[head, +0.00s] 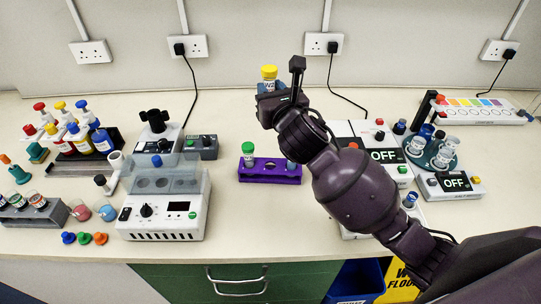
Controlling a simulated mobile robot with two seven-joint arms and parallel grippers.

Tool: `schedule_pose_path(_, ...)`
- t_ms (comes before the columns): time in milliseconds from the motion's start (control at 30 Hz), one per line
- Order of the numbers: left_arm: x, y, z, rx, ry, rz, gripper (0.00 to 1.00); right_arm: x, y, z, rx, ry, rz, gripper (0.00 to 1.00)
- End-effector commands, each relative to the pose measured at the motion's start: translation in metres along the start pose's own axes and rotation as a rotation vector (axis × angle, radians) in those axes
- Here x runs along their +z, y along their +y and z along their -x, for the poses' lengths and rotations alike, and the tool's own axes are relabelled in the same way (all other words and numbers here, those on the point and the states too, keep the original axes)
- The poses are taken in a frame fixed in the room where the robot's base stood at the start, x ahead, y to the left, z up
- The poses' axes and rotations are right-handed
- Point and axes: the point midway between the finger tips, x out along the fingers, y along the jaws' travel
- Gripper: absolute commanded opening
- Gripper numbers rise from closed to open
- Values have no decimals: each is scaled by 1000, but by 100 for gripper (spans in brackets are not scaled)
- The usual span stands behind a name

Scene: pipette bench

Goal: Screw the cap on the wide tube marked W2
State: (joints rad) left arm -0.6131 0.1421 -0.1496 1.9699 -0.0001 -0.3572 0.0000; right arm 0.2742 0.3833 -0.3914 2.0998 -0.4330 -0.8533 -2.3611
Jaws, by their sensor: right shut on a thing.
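The wide tube (269,85) has a white label that seems to read W2. A yellow cap (269,72) sits on its top; how tightly cannot be told. My right gripper (271,92) is shut on this tube and holds it upright above the bench, behind the purple rack. The gripper and arm hide the tube's lower part. My left gripper is not in view.
The purple rack (270,177) holds a green-capped tube (248,155) and a blue-topped one (292,164). A grey machine with a clear lid (165,205) stands to the left. Loose caps (84,238) lie front left. Devices with OFF displays (455,183) stand right. Bench behind the rack is clear.

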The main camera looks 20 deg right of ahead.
Motion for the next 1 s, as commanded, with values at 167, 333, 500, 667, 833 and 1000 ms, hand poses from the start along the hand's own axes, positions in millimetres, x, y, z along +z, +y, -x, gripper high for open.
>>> schedule_pose_path(167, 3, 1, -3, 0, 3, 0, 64, -43, 0, 0, -3, 6, -3, 0)
schedule_pose_path(333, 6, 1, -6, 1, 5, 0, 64, -79, 0, 0, -3, 4, -3, 0)
schedule_pose_path(500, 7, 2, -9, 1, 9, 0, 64, -109, 0, 0, -2, 3, -3, 0)
schedule_pose_path(667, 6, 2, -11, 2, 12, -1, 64, -121, 0, 0, -1, 0, 0, 0)
schedule_pose_path(833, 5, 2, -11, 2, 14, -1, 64, -122, 0, 0, 0, -1, 1, 0)
schedule_pose_path(1000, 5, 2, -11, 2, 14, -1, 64, -123, 0, 0, -1, -1, 0, 0)
